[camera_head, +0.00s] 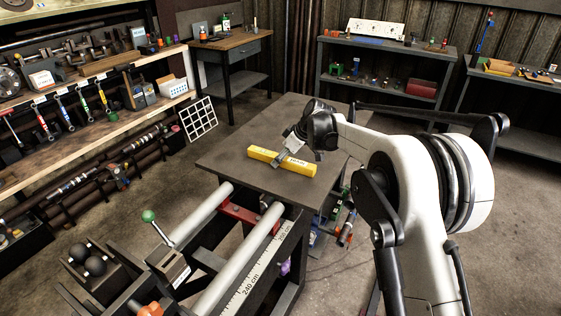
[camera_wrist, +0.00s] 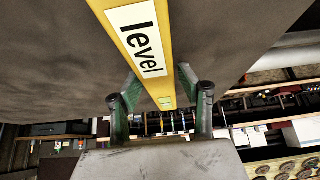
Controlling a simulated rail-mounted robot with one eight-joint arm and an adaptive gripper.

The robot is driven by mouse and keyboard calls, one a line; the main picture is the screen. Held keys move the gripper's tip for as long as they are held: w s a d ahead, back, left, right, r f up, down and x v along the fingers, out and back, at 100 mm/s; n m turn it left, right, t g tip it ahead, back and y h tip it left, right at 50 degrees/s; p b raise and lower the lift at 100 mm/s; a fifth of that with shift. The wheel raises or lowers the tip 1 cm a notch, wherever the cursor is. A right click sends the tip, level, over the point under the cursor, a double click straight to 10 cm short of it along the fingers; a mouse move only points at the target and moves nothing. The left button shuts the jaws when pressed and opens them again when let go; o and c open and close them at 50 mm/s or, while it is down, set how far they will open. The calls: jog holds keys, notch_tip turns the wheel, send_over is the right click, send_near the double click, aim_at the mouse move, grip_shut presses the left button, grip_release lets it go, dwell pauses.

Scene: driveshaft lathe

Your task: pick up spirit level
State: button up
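The spirit level is a yellow bar (camera_head: 262,154) with a white label. It lies on the dark table (camera_head: 225,155), near its middle. My gripper (camera_head: 283,163) is at the level from above, with a finger across its near side. In the wrist view the level (camera_wrist: 167,88) runs between the two green-grey fingers of my gripper (camera_wrist: 157,77), its "level" label facing the camera. The fingers stand apart, with narrow gaps visible beside the bar. The gripper is open around the level. Contact at the fingertips is hard to judge.
The rest of the tabletop is bare. Light rails with a ruler scale (camera_head: 254,272) and a green-knobbed lever (camera_head: 149,216) stand in front of the table. A wooden tool bench (camera_head: 120,128) is at the left. Shelves (camera_head: 385,62) stand along the back wall.

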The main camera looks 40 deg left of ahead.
grip_shut()
jog(key=shift+r, duration=0.15)
